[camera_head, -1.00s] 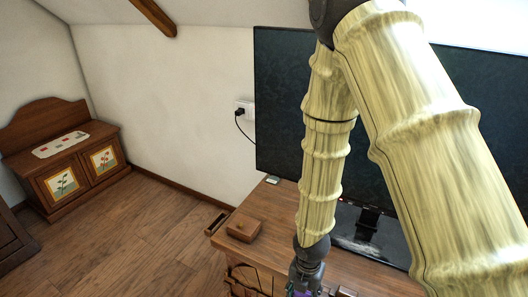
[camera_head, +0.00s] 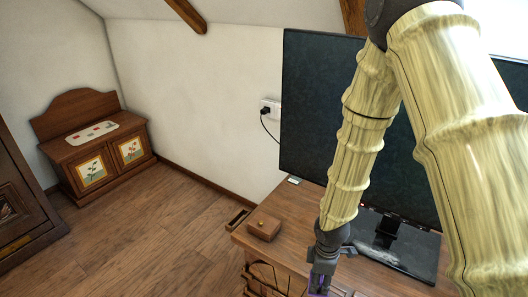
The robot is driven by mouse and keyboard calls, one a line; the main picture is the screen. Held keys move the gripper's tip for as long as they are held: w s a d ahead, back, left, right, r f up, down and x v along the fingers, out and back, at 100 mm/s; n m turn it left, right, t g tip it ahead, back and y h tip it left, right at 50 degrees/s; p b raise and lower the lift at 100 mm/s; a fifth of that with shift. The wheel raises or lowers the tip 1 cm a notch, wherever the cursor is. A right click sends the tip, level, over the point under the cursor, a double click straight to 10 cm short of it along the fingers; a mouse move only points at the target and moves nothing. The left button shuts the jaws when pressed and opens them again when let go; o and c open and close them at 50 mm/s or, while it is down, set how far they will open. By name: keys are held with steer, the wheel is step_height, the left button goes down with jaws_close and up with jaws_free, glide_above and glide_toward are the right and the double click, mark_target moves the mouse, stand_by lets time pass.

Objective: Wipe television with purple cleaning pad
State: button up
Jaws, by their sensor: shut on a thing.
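The television (camera_head: 325,115) is a large dark flat screen on a wooden cabinet (camera_head: 290,207), with a glossy dark stand base (camera_head: 415,254). My arm crosses in front of it and hides much of its middle and right. My gripper (camera_head: 318,289) is at the bottom edge of the view, in front of the cabinet's front side and below the screen. It is shut on a purple thing (camera_head: 317,294), likely the purple cleaning pad. Only a sliver of purple shows; the rest is cut off by the frame edge.
A small wooden box (camera_head: 264,225) sits on the cabinet's left end. A wall socket (camera_head: 269,109) with a black cord is left of the screen. A carved wooden chest (camera_head: 100,160) and a dark cabinet (camera_head: 22,205) stand at the left. The floor between is clear.

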steer(key=m, duration=0.2)
steer(key=w+r+m, duration=0.1)
steer(key=m, duration=0.1)
steer(key=shift+w+d+p, duration=0.15)
steer(key=shift+p, duration=0.2)
steer(key=m, duration=0.3)
steer(key=w+m, duration=0.1)
steer(key=shift+d+r+p, duration=0.15)
steer(key=shift+r+p, duration=0.1)
steer(key=shift+p, duration=0.15)
steer(key=m, duration=0.2)
steer(key=w+m, duration=0.1)
steer(key=m, duration=0.1)
steer(key=r+m+p, duration=0.1)
steer(key=m, duration=0.1)
steer(key=shift+w+d, duration=0.25)
steer(key=shift+w, duration=0.1)
steer(key=shift+w+d+m, duration=0.1)
steer(key=shift+w+m, duration=0.1)
steer(key=shift+m, duration=0.5)
